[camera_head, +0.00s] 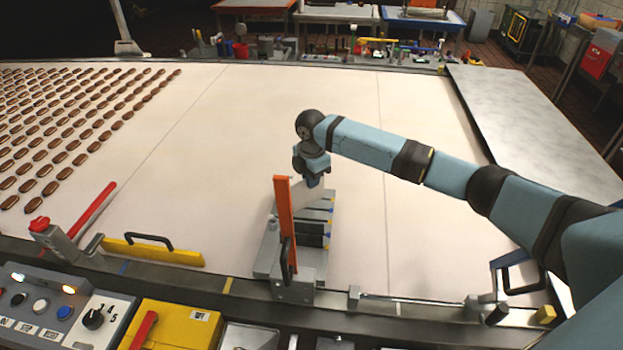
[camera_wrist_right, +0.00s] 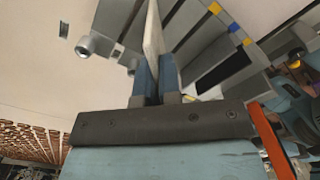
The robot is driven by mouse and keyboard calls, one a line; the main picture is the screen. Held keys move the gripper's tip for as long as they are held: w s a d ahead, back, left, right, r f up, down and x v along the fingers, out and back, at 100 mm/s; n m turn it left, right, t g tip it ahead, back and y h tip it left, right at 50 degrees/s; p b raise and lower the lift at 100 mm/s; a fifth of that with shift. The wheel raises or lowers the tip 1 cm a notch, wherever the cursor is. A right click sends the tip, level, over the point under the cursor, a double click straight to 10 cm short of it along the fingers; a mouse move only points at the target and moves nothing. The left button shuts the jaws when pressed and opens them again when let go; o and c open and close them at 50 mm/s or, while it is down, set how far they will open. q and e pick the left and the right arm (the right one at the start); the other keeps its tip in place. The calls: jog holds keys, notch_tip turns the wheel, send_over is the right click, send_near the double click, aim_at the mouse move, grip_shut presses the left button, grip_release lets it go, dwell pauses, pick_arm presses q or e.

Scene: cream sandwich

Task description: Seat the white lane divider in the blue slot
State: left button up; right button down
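The white lane divider (camera_wrist_right: 152,38) is a thin pale plate standing on edge between the blue fingers of my right gripper (camera_wrist_right: 154,78) in the right wrist view. The gripper is shut on it. In the head view my right gripper (camera_head: 312,180) is over the grey slotted fixture (camera_head: 265,262), behind the orange upright bar. The fixture has dark slots with coloured marks. A blue mark (camera_wrist_right: 235,38) lies at the fixture's edge, between yellow marks, right of the divider. Whether the divider's lower edge touches the fixture is hidden. My left gripper is out of view.
The orange upright bar (camera_head: 284,222) stands close at the fixture's near left. Rows of brown bars (camera_head: 70,120) cover the belt's far left. A red lever (camera_head: 92,208) and yellow guard (camera_head: 150,251) line the near edge. The cream belt (camera_head: 250,120) beyond the fixture is clear.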

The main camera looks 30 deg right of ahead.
jog(key=shift+f, duration=0.35)
jog(key=shift+f, duration=0.15)
jog(key=shift+f, duration=0.1)
jog(key=c, duration=1.3)
grip_release()
jog(key=shift+f, duration=0.1)
notch_tip(320, 180, up, 13)
jog(key=shift+f+b, duration=0.1)
jog(key=shift+b, duration=0.75)
